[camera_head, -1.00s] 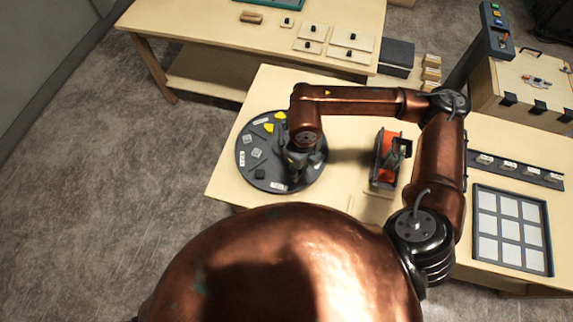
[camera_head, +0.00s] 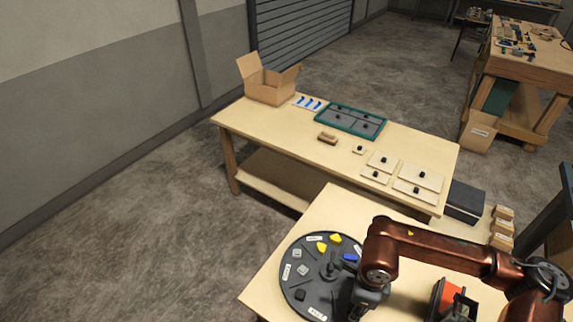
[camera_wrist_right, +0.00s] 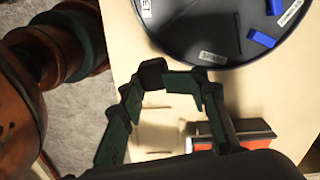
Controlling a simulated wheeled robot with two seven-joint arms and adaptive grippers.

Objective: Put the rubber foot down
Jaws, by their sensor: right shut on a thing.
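My right gripper (camera_wrist_right: 155,82) is shut on a small black block, the rubber foot (camera_wrist_right: 152,73), held between the fingertips. In the right wrist view the rubber foot shows against the bare table, just outside the rim of the round dark tray (camera_wrist_right: 180,50). In the head view my right gripper (camera_head: 368,296) is at the right edge of the same tray (camera_head: 318,301), and the rubber foot is hidden there. My left gripper is not in view.
The tray holds yellow pieces (camera_head: 335,238), a blue piece (camera_head: 351,257) and labelled compartments. A red and dark device (camera_head: 450,300) stands right of the gripper. A second table (camera_head: 290,130) behind carries a cardboard box (camera_head: 268,82), a teal-framed tray (camera_head: 350,119) and lidded plates.

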